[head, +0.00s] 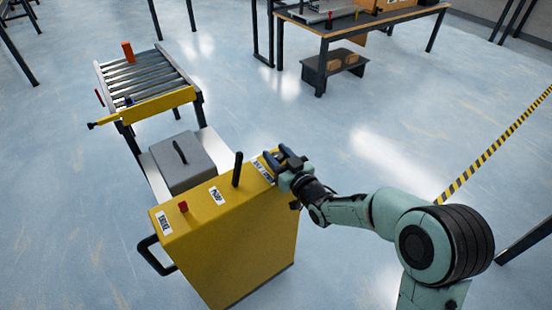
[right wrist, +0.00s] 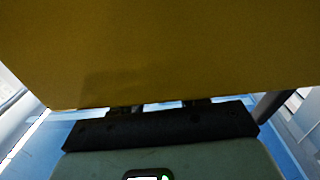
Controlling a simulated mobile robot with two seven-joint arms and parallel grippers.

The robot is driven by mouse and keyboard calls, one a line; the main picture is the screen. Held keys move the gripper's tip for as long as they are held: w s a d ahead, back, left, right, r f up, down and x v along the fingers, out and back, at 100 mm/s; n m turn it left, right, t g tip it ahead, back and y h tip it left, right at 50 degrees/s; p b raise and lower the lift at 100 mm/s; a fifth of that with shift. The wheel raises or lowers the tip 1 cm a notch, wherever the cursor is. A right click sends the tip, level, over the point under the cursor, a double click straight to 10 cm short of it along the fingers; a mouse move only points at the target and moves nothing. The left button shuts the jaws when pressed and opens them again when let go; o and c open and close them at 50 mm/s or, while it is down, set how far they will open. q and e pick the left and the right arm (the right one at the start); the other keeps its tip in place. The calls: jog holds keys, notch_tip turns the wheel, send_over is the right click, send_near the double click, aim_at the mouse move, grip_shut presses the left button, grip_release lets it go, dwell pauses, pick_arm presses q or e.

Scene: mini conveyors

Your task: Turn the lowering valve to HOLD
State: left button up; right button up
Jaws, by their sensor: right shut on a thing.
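The yellow pump console (head: 220,245) stands in the lower middle of the head view. On its top are a red knob (head: 183,206), an upright black lever (head: 237,169) and white labels, one reading PUMP. My right gripper (head: 279,160) is at the far right end of this top, beside a label (head: 263,170) too small to read surely. It is shut on the lowering valve, which its fingers mostly hide, so the valve's setting cannot be told. In the right wrist view, the console's yellow surface (right wrist: 160,50) fills the upper part, above the dark gripper body. My left gripper is not in view.
A roller conveyor (head: 150,82) with a yellow front bar and an orange block (head: 128,51) stands behind left. A grey box (head: 182,160) sits between it and the console. A workbench (head: 360,20) is at the back. The floor to the right is mostly open.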

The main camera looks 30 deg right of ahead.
jog(key=shift+a+f+m+h, duration=0.2)
jog(key=shift+m+h, duration=0.3)
jog(key=shift+h, duration=0.3)
jog(key=shift+m+h, duration=0.4)
jog(key=shift+h, duration=0.2)
jog(key=shift+r+m+h, duration=0.1)
jog(key=shift+m+h, duration=0.3)
jog(key=shift+h, duration=0.2)
jog(key=shift+d+m+g+h, duration=0.1)
jog(key=shift+m+g+h, duration=0.4)
jog(key=shift+h, duration=0.4)
jog(key=shift+m+g+h+p, duration=0.45)
jog(key=shift+m+h, duration=0.45)
jog(key=shift+h, duration=0.4)
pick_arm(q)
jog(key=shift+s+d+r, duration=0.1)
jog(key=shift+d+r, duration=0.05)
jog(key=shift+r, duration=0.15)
pick_arm(e)
jog(key=shift+d, duration=0.1)
jog(key=o, duration=1)
jog(key=shift+r, duration=0.1)
